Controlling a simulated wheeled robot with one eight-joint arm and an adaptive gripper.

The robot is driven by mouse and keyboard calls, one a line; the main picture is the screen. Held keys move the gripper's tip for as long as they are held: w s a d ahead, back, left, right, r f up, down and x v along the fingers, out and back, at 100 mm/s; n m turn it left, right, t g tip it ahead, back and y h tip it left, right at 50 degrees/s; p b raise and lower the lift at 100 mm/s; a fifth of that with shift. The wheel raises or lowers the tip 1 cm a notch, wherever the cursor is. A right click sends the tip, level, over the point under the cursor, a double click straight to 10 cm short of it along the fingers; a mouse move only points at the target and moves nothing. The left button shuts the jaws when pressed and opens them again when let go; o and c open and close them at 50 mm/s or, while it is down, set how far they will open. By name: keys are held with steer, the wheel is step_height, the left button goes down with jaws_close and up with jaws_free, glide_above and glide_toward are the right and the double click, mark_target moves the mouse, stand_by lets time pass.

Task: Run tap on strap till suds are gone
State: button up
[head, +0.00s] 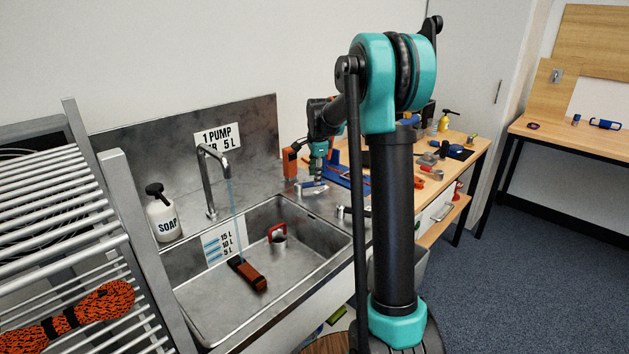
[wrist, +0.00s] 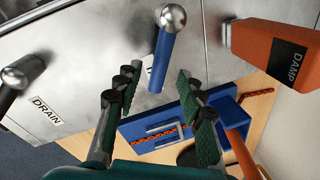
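The tap (head: 210,185) stands at the back of the steel sink, with a thin blue stream of water running from its spout. The stream comes down at the dark end of a brown-orange strap bundle (head: 252,278) on the sink floor. I cannot make out suds on it at this size. My gripper (wrist: 156,78) is open and empty, pointing down at the counter right of the sink. A blue lever with a metal ball pivot (wrist: 159,63) shows between and beyond its fingertips; contact is not visible. My gripper also shows small in the head view (head: 318,172), partly hidden.
A soap bottle (head: 162,215) stands left of the tap. A red-handled cup (head: 278,234) is in the sink. An orange DAMP meter (wrist: 265,42) is close to my gripper. A DRAIN knob (wrist: 22,72) is at left.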

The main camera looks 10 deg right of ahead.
mark_target(311, 186)
steer(key=shift+w+f, duration=0.15)
steer(key=shift+f, duration=0.55)
steer(key=shift+w+f, duration=0.1)
steer(key=shift+f, duration=0.55)
jaws_close()
